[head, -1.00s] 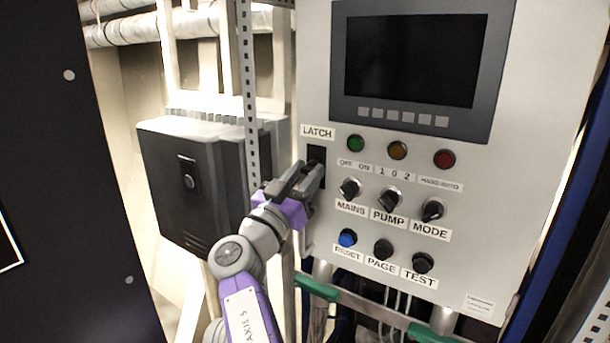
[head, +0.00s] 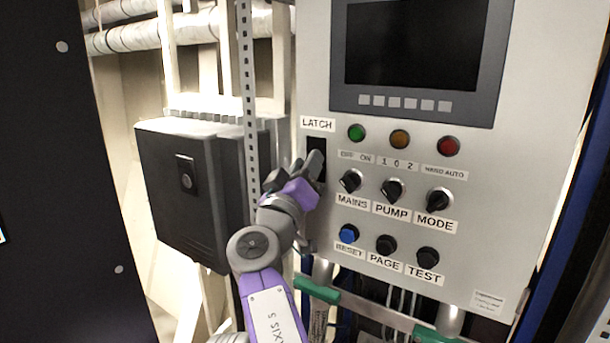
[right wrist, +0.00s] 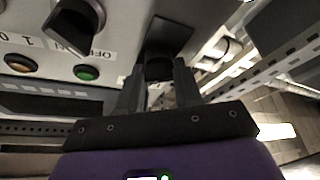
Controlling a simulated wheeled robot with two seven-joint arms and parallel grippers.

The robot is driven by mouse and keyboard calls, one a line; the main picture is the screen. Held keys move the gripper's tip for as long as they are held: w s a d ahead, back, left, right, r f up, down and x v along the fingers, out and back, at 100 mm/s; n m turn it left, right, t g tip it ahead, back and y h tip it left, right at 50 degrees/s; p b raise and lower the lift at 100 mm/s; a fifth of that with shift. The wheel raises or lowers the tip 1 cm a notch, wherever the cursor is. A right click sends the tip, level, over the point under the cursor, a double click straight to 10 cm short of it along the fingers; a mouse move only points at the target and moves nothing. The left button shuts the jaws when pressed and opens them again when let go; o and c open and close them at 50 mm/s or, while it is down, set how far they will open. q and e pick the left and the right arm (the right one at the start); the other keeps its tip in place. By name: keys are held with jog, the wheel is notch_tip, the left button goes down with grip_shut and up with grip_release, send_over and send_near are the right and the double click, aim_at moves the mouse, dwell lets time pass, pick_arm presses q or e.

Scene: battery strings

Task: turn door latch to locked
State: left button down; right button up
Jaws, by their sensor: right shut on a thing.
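The door latch has a black plate (head: 317,150) under the LATCH label (head: 317,124), at the left edge of the grey control panel. My right gripper (head: 308,172) reaches up to this plate from the lower left and hides most of the latch handle. In the right wrist view, the black plate (right wrist: 166,34) shows above the fingers. There my right gripper (right wrist: 158,76) is shut on the dark latch handle (right wrist: 158,66), one finger on each side. The angle of the handle is hard to tell. My left gripper is not in view.
Right of the latch are the MAINS knob (head: 350,181), PUMP knob (head: 392,190) and MODE knob (head: 438,200), with lamps above and buttons below. A screen (head: 412,45) is above. A dark box (head: 185,190) and perforated rail (head: 249,100) stand left, close to my arm.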

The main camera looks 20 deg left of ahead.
jog(key=shift+d+r+n+g+y+p, duration=0.1)
jog(key=shift+n+g+y+p, duration=0.5)
jog(key=shift+n+p, duration=1.15)
jog(key=shift+a+r+n+g+y+p, duration=0.2)
jog(key=shift+n+g+p, duration=0.65)
jog(key=shift+n, duration=1.8)
jog(key=shift+d+f+n+g+y+p, duration=0.15)
jog(key=shift+n+g+y+p, duration=0.5)
jog(key=shift+n+p, duration=1.05)
jog(key=shift+n+b, duration=0.5)
jog(key=o, duration=1)
jog(key=shift+o, duration=0.2)
